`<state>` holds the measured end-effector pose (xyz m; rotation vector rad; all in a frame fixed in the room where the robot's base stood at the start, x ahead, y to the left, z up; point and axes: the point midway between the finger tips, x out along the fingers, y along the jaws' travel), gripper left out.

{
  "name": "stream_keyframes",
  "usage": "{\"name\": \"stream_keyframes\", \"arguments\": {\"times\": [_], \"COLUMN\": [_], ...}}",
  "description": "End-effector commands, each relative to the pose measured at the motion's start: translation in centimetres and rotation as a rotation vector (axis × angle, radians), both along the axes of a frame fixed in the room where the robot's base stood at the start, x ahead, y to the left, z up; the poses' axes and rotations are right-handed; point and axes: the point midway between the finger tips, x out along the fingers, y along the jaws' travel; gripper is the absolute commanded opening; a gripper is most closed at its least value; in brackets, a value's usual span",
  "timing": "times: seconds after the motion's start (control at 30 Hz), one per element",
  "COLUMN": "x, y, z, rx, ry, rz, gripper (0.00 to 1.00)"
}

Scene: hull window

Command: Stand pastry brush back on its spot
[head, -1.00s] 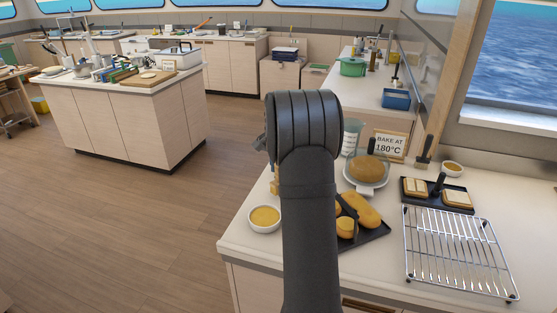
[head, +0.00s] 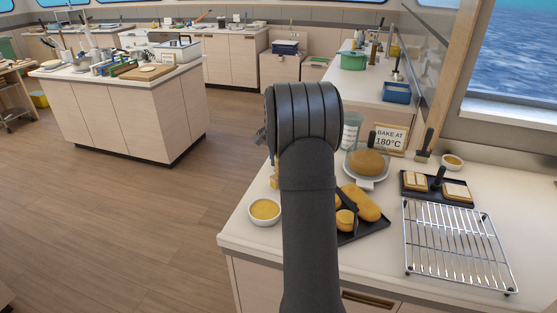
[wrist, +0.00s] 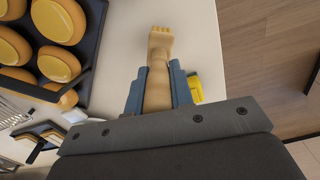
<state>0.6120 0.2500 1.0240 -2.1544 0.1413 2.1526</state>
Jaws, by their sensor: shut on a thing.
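The pastry brush (wrist: 158,75) is a pale wooden handle with a wider, notched end, seen in the wrist view. My gripper (wrist: 157,92) is shut on it, with one blue-grey finger on each side. The brush points away from the wrist camera over the pale counter; I cannot tell whether it touches the counter. A small yellow thing (wrist: 195,88) shows just right of the fingers. In the head view, my arm hides most of the gripper and brush; a small tan piece shows at its left edge. The brush's spot is not clearly seen.
A dark tray of breads (head: 362,228) lies right of my arm and a white bowl (head: 264,211) left of it. A domed loaf stand (head: 367,163), a sign (head: 390,138) and a wire rack (head: 459,245) are farther right. The counter's front-left edge is close.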

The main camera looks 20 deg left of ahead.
Motion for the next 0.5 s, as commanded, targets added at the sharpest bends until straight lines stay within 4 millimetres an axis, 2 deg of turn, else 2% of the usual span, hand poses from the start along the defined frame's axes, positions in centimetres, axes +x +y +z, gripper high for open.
{"name": "stream_keyframes", "arguments": {"times": [0.5], "x": [0.01], "y": [0.0], "z": [-1.0], "rx": [0.0], "ry": [0.0], "rz": [0.0], "gripper": [0.0]}}
